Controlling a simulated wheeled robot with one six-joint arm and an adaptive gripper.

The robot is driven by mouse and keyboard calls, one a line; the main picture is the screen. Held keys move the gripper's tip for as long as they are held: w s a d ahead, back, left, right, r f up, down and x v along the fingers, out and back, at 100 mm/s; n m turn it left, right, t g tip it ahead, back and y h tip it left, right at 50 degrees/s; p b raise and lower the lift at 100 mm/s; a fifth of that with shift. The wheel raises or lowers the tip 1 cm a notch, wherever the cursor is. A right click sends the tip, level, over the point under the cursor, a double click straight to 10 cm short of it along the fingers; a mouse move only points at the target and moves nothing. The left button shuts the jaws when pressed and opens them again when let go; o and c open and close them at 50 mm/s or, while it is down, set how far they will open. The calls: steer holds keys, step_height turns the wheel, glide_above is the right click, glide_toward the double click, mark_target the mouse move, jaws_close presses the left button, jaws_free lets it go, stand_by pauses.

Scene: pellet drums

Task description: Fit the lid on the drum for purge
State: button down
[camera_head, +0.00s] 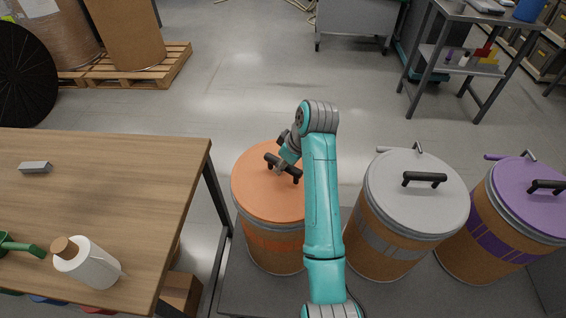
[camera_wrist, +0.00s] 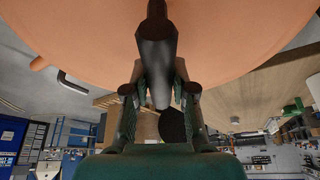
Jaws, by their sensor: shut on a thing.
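My gripper (camera_head: 284,164) is shut on the black bar handle (camera_head: 291,174) of an orange lid (camera_head: 262,200). In the wrist view my gripper (camera_wrist: 158,92) has its fingers on either side of the dark handle (camera_wrist: 156,50), under the orange lid's broad face (camera_wrist: 230,40). The lid covers the top of a brown drum (camera_head: 270,255) with an orange band. The drum's rim is hidden, so I cannot tell whether the lid is seated or slightly above it. An orange lever (camera_wrist: 39,63) and a grey wire latch (camera_wrist: 72,82) stick out past the lid's edge.
A grey-lidded drum (camera_head: 380,248) and a purple-lidded drum (camera_head: 480,245) stand to the right. A wooden table (camera_head: 120,180) is close on the left, holding a white bottle (camera_head: 90,265), a grey block (camera_head: 36,167) and a green scoop (camera_head: 18,246).

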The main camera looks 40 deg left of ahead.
steer(key=shift+f, duration=0.3)
stand_by(0.8)
steer(key=shift+c, duration=2)
jaws_free()
steer(key=shift+r, duration=3.5)
